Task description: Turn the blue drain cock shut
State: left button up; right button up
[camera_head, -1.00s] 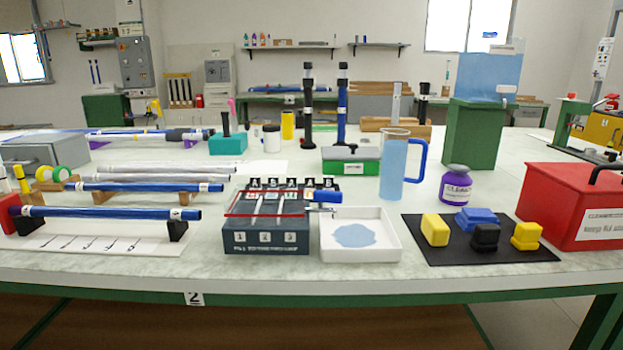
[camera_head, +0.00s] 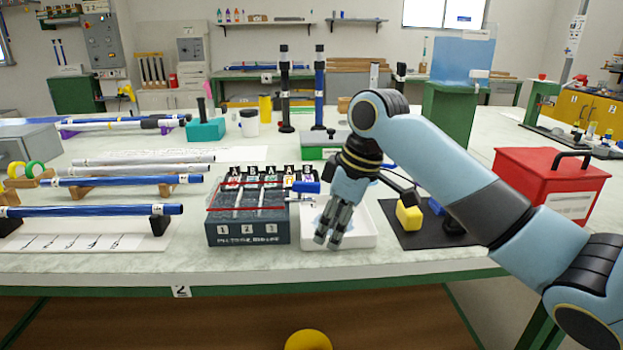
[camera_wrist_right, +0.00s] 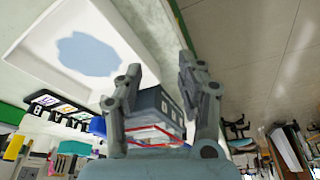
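The blue drain cock (camera_head: 306,187) sticks out from the upper right side of the dark grey tank (camera_head: 248,231), above the white drip tray (camera_head: 370,241). The cock also shows as a small blue patch in the right wrist view (camera_wrist_right: 97,126), partly hidden by a finger. My right gripper (camera_head: 329,242) points down over the tray, to the right of and nearer than the cock, touching nothing that I can see. In the right wrist view its fingers stand apart with nothing between them. A pale blue puddle in the tray (camera_wrist_right: 88,54) shows there. My left gripper is out of view.
A black mat (camera_head: 405,238) with a yellow block (camera_head: 409,217) and other blocks lies right of the tray, partly behind my arm. A red box (camera_head: 548,182) stands farther right. Blue rods (camera_head: 90,211) lie on the left. The table's front strip is clear.

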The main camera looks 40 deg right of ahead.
jog(key=n+y, duration=0.2)
send_near(310, 183)
jog(key=b+x, duration=0.1)
jog(key=x, duration=0.8)
jog(key=shift+c, duration=0.4)
grip_shut()
